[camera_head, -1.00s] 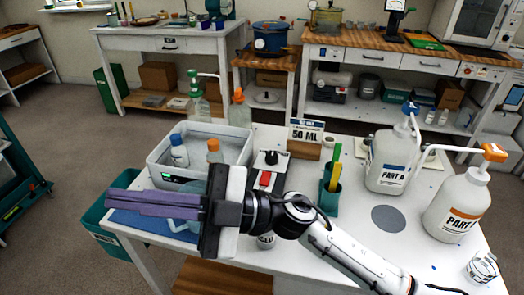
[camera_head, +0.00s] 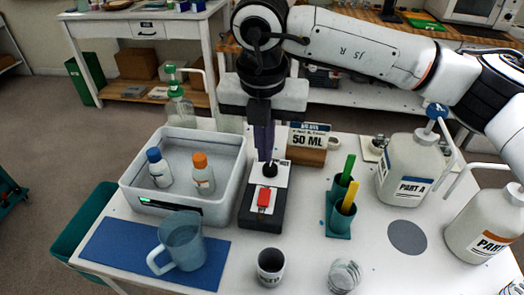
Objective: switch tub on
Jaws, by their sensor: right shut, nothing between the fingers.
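The tub (camera_head: 133,190) is a pale open basin at the left of the white table, with two small bottles standing in it, one blue-capped (camera_head: 158,170) and one orange-capped (camera_head: 203,175). A small green light shows on its dark front strip (camera_head: 165,205). To its right is a dark control box (camera_head: 262,215) with a pale top, a red rocker switch (camera_head: 264,199) and a small black knob (camera_head: 269,170). My right gripper (camera_head: 265,155) points straight down, shut and empty, with its dark fingertips just above or at the knob; contact cannot be told. My left gripper is out of view.
A clear jug (camera_head: 181,243) stands on a blue mat (camera_head: 115,245). A dark-banded cup (camera_head: 271,266) and a clear cup (camera_head: 343,277) are at the front. A 50 ML sign (camera_head: 308,143), a teal holder (camera_head: 339,222) and Part A bottle (camera_head: 407,170) stand right of the box.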

